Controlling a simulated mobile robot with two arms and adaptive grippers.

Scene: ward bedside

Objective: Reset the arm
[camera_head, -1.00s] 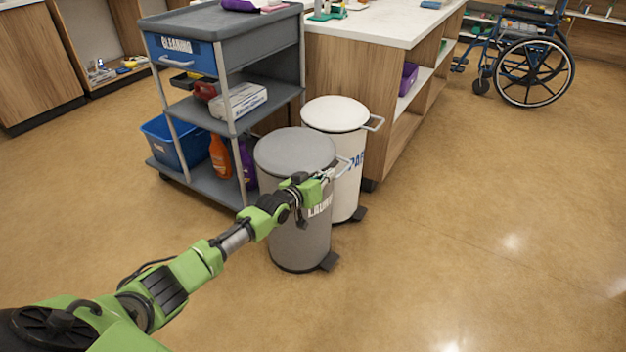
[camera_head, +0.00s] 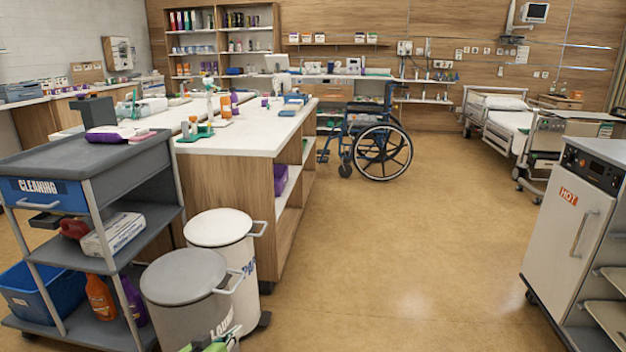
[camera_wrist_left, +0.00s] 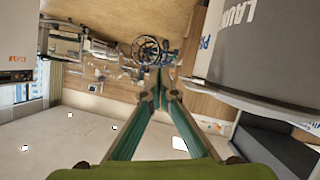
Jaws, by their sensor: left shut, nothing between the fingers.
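My left gripper shows at the bottom edge of the head view (camera_head: 212,342), in front of the grey laundry bin (camera_head: 185,277). Most of my left arm is below the picture. In the left wrist view, the two green fingers of my left gripper (camera_wrist_left: 160,92) run forward and meet at their tips, with nothing between them. The grey laundry bin (camera_wrist_left: 285,50) is close by at the upper right there, beside the fingers. My right gripper is in neither view.
A white lidded bin (camera_head: 220,228) stands behind the grey one. A cleaning cart (camera_head: 125,170) is at the left. A counter (camera_head: 265,130), a wheelchair (camera_head: 375,145) and a bed (camera_head: 510,130) stand farther back. A white HOT cabinet (camera_head: 565,230) is at the right. The middle floor is clear.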

